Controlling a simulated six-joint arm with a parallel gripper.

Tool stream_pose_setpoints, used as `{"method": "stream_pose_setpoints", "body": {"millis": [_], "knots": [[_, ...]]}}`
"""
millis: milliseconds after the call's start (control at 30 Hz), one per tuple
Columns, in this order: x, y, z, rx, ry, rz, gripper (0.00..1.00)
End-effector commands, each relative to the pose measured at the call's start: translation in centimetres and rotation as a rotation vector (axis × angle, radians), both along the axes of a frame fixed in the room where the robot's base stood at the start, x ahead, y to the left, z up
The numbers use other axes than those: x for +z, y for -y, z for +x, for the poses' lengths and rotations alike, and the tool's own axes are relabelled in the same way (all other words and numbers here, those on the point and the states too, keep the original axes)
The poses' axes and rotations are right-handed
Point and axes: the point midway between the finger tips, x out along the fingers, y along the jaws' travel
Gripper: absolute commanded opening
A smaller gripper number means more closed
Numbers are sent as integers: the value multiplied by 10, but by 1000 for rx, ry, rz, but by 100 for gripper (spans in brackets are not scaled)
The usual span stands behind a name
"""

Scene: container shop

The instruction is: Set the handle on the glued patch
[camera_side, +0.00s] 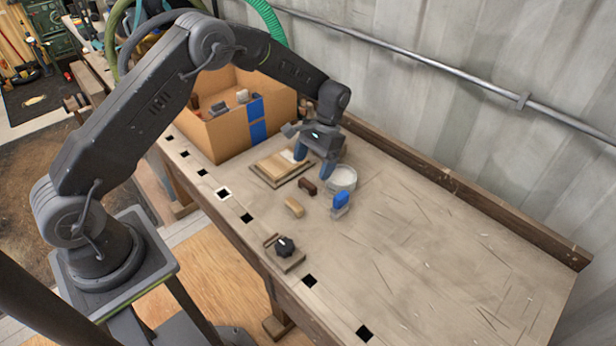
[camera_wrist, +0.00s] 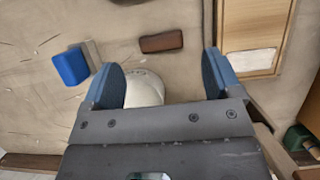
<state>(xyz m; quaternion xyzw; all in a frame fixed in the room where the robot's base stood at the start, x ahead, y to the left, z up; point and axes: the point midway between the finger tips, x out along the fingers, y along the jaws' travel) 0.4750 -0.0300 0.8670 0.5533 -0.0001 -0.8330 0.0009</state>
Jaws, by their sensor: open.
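A framed wooden panel (camera_side: 273,168) lies on the bench. A whitish patch (camera_wrist: 252,62) on it shows clearly in the wrist view. A small dark brown bar (camera_side: 308,187) lies on the bench beside the panel; it also shows in the wrist view (camera_wrist: 161,42). A light tan wooden piece (camera_side: 293,207) lies nearer the bench's front edge. I cannot tell which of these two is the handle. My gripper (camera_side: 314,168) is open and empty above the bench, between the panel and a white round tub (camera_side: 342,179). Its blue fingers (camera_wrist: 162,68) stand wide apart.
A blue-and-grey item (camera_side: 341,203) stands beside the tub. A black knob on a small board (camera_side: 285,248) lies near the front edge. A cardboard box (camera_side: 230,130) with items inside stands behind the panel. The bench's right part is clear, with a ledge along its back.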

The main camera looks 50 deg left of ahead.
Motion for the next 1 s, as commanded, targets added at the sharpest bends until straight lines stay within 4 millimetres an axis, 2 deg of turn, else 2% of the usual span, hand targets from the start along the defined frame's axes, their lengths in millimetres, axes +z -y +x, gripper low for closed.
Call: {"method": "stream_pose_setpoints", "body": {"millis": [100,300,567,667,767,867,1000], "knots": [[24,0,11,-1,3,0,84],[50,0,22,-1,0,1,84],[61,0,25,-1,-1,0,84],[72,1,23,-1,19,1,84],[101,2,15,-2,72,2,84],[141,4,-2,-2,151,4,84],[194,7,-37,-2,272,6,84]]}}
